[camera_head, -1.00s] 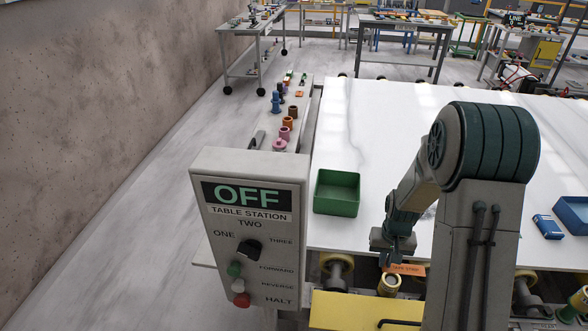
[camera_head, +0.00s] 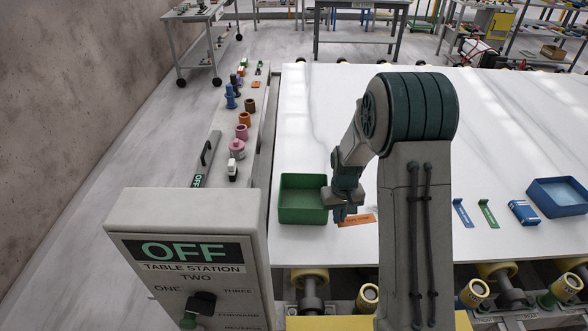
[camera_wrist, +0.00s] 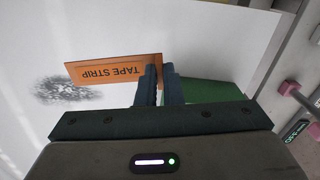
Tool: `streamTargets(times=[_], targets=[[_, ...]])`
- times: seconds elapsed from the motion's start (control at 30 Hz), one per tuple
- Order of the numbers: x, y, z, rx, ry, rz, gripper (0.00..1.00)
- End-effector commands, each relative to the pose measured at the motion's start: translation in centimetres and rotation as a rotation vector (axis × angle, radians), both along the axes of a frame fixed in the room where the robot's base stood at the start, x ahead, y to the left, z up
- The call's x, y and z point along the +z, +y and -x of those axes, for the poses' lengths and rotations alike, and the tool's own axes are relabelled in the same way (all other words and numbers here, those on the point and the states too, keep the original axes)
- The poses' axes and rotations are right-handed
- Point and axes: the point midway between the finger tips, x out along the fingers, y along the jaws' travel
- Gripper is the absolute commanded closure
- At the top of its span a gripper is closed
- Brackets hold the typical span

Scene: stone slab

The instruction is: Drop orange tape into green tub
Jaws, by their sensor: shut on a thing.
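The orange tape (camera_head: 358,220) is a flat orange strip, and in the wrist view the orange tape (camera_wrist: 112,70) reads "TAPE STRIP". My gripper (camera_head: 340,215) is shut on one end of it; the fingers (camera_wrist: 160,84) show around the strip's right end in the wrist view. The strip sticks out to the right of the fingers in the head view. The green tub (camera_head: 302,216) sits open on the white slab, just left of my gripper. Part of its right side is hidden by my gripper. A green piece of the tub (camera_wrist: 210,93) shows right of the fingers in the wrist view.
A control box (camera_head: 190,262) reading "OFF" stands at front left. Several coloured parts line the left ledge (camera_head: 215,150). The slab (camera_head: 320,110) is clear behind.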

Motion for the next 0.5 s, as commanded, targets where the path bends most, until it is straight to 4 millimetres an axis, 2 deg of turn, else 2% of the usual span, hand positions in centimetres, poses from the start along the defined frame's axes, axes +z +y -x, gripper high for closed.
streamTargets(times=[0.03, 0.2, 0.3, 0.5], targets=[[-0.2, 1.4, -1.8, 0.068, -0.005, -0.002, 1.00], [1.1, 5.8, -6.9, 0.312, -0.004, -0.005, 1.00], [2.1, 8.3, -9.2, 0.443, -0.002, -0.005, 1.00], [3.9, 11.8, -11.9, 0.629, 0.000, -0.006, 1.00]])
